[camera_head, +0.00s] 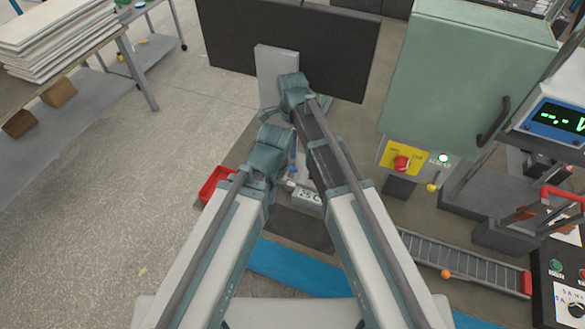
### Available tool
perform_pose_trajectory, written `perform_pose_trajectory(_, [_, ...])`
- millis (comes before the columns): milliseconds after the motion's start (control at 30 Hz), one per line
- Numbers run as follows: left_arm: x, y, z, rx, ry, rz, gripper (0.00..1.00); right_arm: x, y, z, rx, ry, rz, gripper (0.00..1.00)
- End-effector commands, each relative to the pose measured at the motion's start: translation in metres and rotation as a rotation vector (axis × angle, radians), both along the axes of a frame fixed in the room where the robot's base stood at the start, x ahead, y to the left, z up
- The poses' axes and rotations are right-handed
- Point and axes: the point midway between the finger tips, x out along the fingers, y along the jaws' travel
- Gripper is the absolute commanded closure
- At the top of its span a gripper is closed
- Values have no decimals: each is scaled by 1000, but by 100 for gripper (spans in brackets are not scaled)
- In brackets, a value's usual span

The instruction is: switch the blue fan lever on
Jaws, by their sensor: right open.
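A small blue upright piece (293,168), which looks like the blue fan lever, shows in the gap between my two arms. It stands just above a pale panel (308,195) marked "25 C". My arms hide most of what is around it, so its position cannot be told. My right gripper (291,112) is at the far end of the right arm, open, with nothing seen in it. My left gripper (285,180) is largely hidden behind its own wrist, close to the blue piece. Whether either gripper touches it cannot be told.
A red tray (214,186) lies left of my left arm. A green cabinet (465,85) with a red button (402,163) and a yellow-knobbed lever (433,187) stands right. A conveyor (465,262) lies lower right. Floor at left is clear.

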Motion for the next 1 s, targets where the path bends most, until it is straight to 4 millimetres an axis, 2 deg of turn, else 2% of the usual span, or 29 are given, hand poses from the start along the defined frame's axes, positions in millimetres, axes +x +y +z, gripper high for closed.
perform_pose_trajectory(267, [0,0,-5,0,0,0,100,0,0,-5,0,1,-5,36])
perform_pose_trajectory(467, [0,0,-20,0,0,0,100,0,0,-20,0,1,-4,36])
perform_pose_trajectory(1000, [0,0,-94,0,0,0,100,1,0,-94,0,1,-3,36])
